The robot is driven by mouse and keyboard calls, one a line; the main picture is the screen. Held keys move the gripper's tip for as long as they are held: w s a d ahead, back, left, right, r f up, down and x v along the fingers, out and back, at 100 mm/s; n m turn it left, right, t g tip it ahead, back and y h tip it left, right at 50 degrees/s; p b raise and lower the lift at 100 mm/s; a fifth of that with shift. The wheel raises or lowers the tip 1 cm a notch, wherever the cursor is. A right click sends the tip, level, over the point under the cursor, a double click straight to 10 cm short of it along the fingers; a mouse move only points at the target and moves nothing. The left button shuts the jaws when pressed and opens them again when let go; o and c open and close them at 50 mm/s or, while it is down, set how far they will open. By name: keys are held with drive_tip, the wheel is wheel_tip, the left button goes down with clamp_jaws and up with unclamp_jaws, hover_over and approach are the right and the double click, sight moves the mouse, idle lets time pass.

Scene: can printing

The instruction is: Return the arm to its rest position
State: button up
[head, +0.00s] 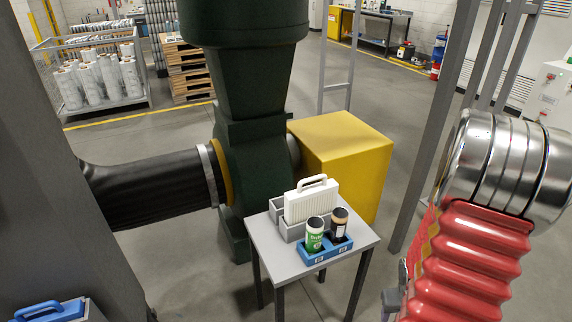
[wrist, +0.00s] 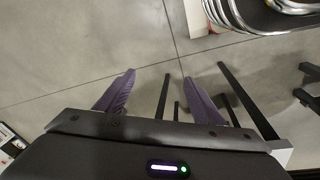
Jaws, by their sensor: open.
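My gripper (wrist: 159,76) shows in the wrist view with its two purple fingers apart and nothing between them; bare concrete floor lies beyond the fingertips. It does not show in the head view. In the head view, a small grey table (head: 266,243) stands in the middle. A blue tray (head: 318,256) on it holds a green and white can (head: 314,236) and a dark can (head: 339,224), both upright with open tops. Behind them, a white ribbed block with a handle (head: 311,202) stands in a grey holder (head: 288,230).
A dark green machine (head: 251,130) with a yellow box (head: 345,150) and black hose (head: 145,190) stands behind the table. A red ribbed duct (head: 468,265) with metal rings rises at right. A blue-handled item (head: 50,311) sits lower left. A wire cage (head: 88,108) stands farther back.

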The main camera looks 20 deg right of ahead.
drive_tip(key=w+a+r+n+t+y, duration=0.1)
drive_tip(key=w+a+r+n+t, duration=0.1)
drive_tip(key=a+r, duration=1.4)
drive_tip(key=w+a+r+n+t+y, duration=0.1)
drive_tip(key=w+a+r+n+t, duration=0.2)
drive_tip(key=a+r, duration=1.3)
drive_tip(key=shift+w+r, duration=0.45)
drive_tip(key=shift+r, duration=0.25)
drive_tip(key=shift+c, duration=0.3)
